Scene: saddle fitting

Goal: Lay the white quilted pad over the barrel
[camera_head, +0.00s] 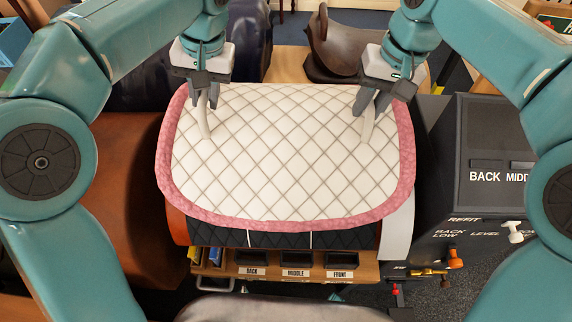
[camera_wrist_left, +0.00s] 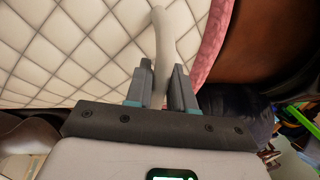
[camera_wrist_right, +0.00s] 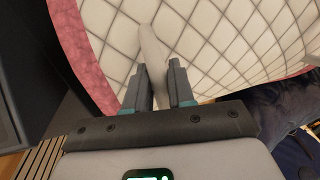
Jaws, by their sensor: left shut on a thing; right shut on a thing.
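The white quilted pad (camera_head: 290,150) has a pink border and lies spread out in the middle of the head view, draped over the barrel. My left gripper (camera_head: 207,102) is shut on a pale strap tab (camera_wrist_left: 165,45) at the pad's far left. My right gripper (camera_head: 369,104) is shut on a matching tab (camera_wrist_right: 152,50) at the far right. Whether the pad's whole underside touches the barrel cannot be told.
A dark console (camera_head: 500,200) with printed labels and knobs stands close on the right. A brown saddle (camera_head: 340,48) sits behind. Brown leather saddles (camera_head: 135,190) are at the left. A wooden shelf (camera_head: 360,271) with labelled slots lies below the pad.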

